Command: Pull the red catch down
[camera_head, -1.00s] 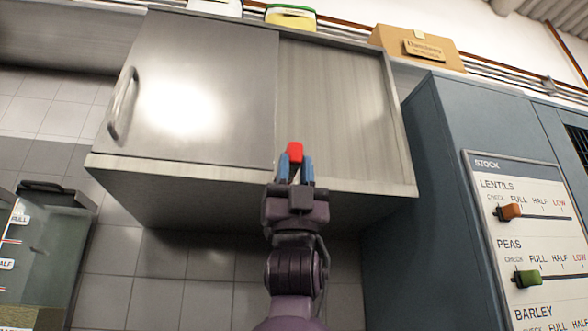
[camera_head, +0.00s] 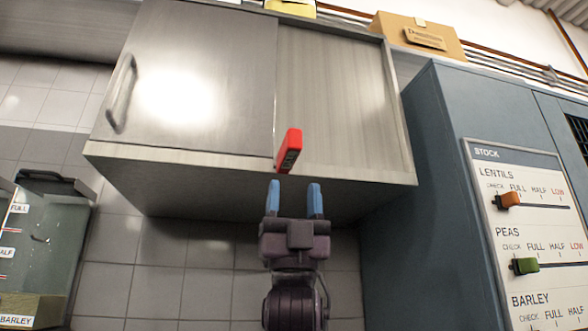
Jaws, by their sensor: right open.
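The red catch (camera_head: 290,150) is a small red bar with dark marking on its face. It sits at the lower front edge of the steel wall cabinet (camera_head: 195,85), by the edge of the sliding door, and leans a little to the right at its top. My right gripper (camera_head: 294,200) is below the catch, with its blue fingers pointing up and spread apart. It is open and empty, and a gap shows between the fingertips and the catch. My left gripper is not in view.
A blue-grey cupboard (camera_head: 455,200) stands at the right with a stock board (camera_head: 530,240) bearing sliders. A barley bin (camera_head: 50,250) is at the lower left. A cardboard box (camera_head: 418,36) sits on top. Tiled wall lies below the cabinet.

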